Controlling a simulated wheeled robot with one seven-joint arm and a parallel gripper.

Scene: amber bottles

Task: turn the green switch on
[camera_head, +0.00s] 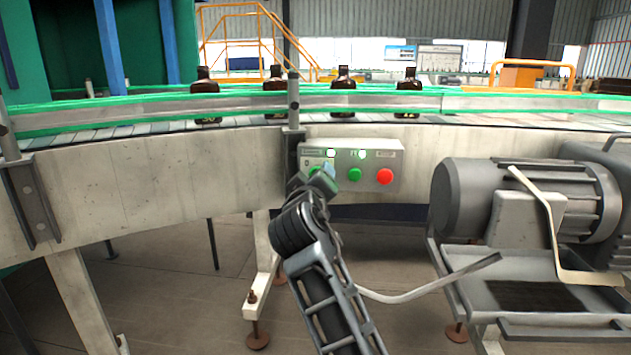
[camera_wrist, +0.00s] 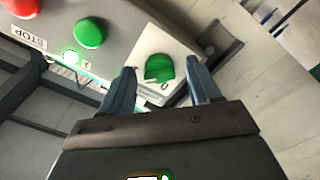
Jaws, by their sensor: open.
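The green switch (camera_wrist: 160,69) is a round green knob with a raised grip on a pale plate of the control box. In the wrist view it lies between the two open fingers of my gripper (camera_wrist: 159,85), with a small gap visible at the sides. I cannot tell how deep the fingertips reach around it. In the head view the switch (camera_head: 314,171) is partly hidden by my gripper (camera_head: 327,172), which is at the left end of the grey control box (camera_head: 399,168).
On the same box are a green button (camera_head: 354,174), a red button (camera_head: 384,176) and lit green indicators. A metal post (camera_head: 293,105) stands just left of the box. A motor (camera_head: 500,200) is at the right. Amber bottles (camera_head: 343,90) stand on the conveyor above.

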